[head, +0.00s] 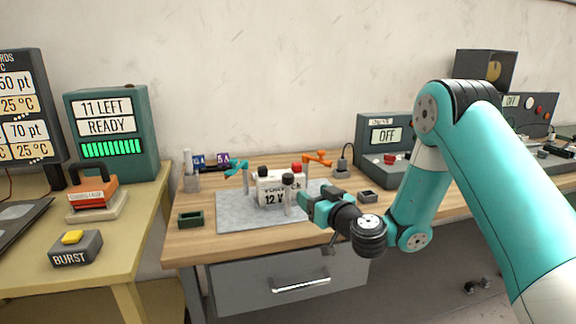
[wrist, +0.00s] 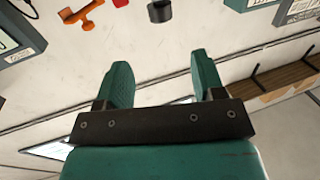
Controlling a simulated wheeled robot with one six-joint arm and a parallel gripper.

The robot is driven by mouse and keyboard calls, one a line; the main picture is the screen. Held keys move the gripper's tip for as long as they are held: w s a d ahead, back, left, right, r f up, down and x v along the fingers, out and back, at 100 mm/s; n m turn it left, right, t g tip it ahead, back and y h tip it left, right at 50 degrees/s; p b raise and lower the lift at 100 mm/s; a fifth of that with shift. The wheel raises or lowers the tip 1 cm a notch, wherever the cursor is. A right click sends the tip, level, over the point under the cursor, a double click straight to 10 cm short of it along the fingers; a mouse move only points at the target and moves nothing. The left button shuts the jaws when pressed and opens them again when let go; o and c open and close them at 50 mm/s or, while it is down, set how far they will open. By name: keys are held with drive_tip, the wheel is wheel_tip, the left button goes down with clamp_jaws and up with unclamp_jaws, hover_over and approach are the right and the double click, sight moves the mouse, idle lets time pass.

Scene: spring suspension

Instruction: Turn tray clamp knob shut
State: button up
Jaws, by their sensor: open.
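A white battery marked 12 V (head: 268,193) stands on the grey tray or mat (head: 232,212) on the wooden bench. A slim grey post with a dark top (head: 288,196) stands at its front right; it may be the tray clamp knob, but I cannot tell for sure. My gripper (head: 304,207) is just right of this post, reaching leftward. In the wrist view my gripper (wrist: 163,78) has its two teal fingers apart, with nothing between them. That view faces a pale surface, and no clamp knob is recognizable in it.
A teal-handled piece (head: 237,168) and an orange-handled piece (head: 318,158) stand behind the battery. A green bin (head: 190,219) sits at the left and a small dark holder (head: 368,196) at the right. A box reading OFF (head: 387,137) stands behind. A drawer (head: 290,280) is below.

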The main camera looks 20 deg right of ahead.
sight(291, 178)
drive_tip(key=p+x, duration=0.9)
drive_tip(key=x, duration=0.2)
drive_tip(key=shift+w+a+r, duration=0.15)
drive_tip(key=shift+w+a, duration=0.05)
drive_tip(key=shift+w, duration=0.15)
drive_tip(key=shift+w+a+p, duration=0.1)
drive_tip(key=shift+w+p, duration=0.35)
drive_tip(key=shift+w, duration=0.25)
drive_tip(key=shift+c, duration=0.4)
clamp_jaws()
